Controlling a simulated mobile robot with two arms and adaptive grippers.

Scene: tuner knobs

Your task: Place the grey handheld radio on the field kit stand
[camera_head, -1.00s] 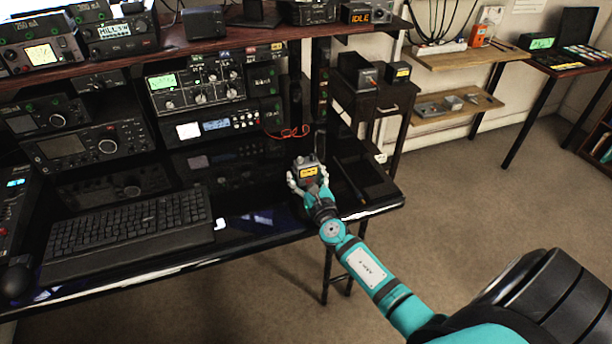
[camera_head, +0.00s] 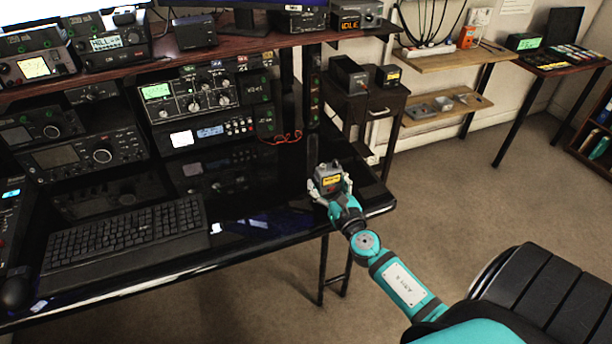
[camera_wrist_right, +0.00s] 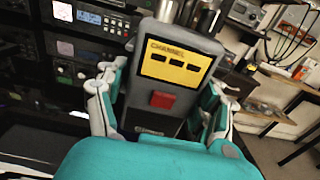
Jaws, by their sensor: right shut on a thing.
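The grey handheld radio (camera_head: 328,172) is upright in my right gripper (camera_head: 331,186), above the right end of the black desk. In the right wrist view the radio (camera_wrist_right: 172,105) shows a yellow CHANNEL label, a red square button and metal knobs on top. The fingers of my right gripper (camera_wrist_right: 160,105) are closed on its two sides. My left gripper is not in view. I cannot tell for sure which piece of furniture is the field kit stand.
A dark side table (camera_head: 366,105) with boxes stands behind the desk's right end. Beyond it are wooden wall shelves (camera_head: 440,57) with small items. A keyboard (camera_head: 125,235) lies on the desk (camera_head: 250,245), with radio equipment (camera_head: 195,100) behind. Open floor lies to the right.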

